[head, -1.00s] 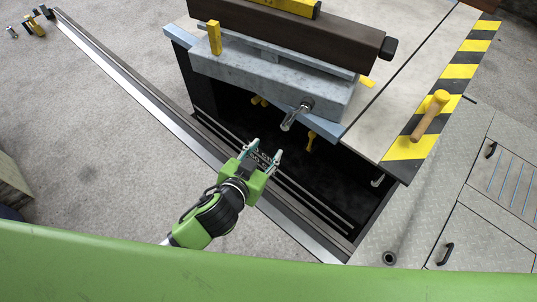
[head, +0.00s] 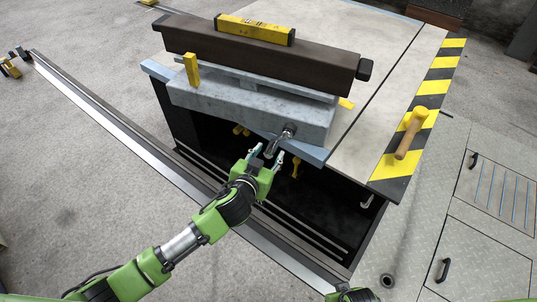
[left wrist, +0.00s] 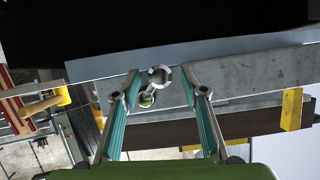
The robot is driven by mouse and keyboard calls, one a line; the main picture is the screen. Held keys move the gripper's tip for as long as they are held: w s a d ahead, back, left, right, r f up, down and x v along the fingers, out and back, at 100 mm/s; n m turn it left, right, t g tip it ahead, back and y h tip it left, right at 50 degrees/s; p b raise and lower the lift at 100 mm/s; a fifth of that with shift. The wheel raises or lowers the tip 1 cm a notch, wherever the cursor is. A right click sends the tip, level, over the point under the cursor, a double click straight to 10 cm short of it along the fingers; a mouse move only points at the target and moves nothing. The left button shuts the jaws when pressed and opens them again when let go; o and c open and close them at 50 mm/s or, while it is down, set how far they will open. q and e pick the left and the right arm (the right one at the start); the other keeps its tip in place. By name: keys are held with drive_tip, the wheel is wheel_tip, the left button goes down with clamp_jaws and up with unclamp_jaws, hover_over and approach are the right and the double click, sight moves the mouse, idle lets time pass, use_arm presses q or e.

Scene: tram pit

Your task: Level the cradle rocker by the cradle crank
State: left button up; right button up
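The cradle rocker, a long dark brown beam (head: 240,55), lies on a grey cradle block (head: 250,108) at the pit edge. A yellow spirit level (head: 255,30) rests on top of it; its bubble is too small to read. The cradle crank (head: 281,141), a metal stub with a bent handle, sticks out of the block's front face. My left gripper (head: 267,156) is open and empty just below the crank, fingers pointing up at it. In the left wrist view the crank (left wrist: 158,75) shows between the spread fingertips (left wrist: 160,86), with no clear contact.
A yellow wedge (head: 191,69) stands at the block's left end. A wooden-handled mallet (head: 410,135) lies on the striped edge (head: 428,103) at right. The dark pit opening lies under the block. A metal rail (head: 130,125) runs along the floor in front.

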use_arm(q)
drive_tip(key=shift+w+d+f, duration=0.1)
drive_tip(key=shift+w, duration=0.15)
clamp_jaws()
drive_tip(key=c, duration=0.8)
unclamp_jaws()
clamp_jaws()
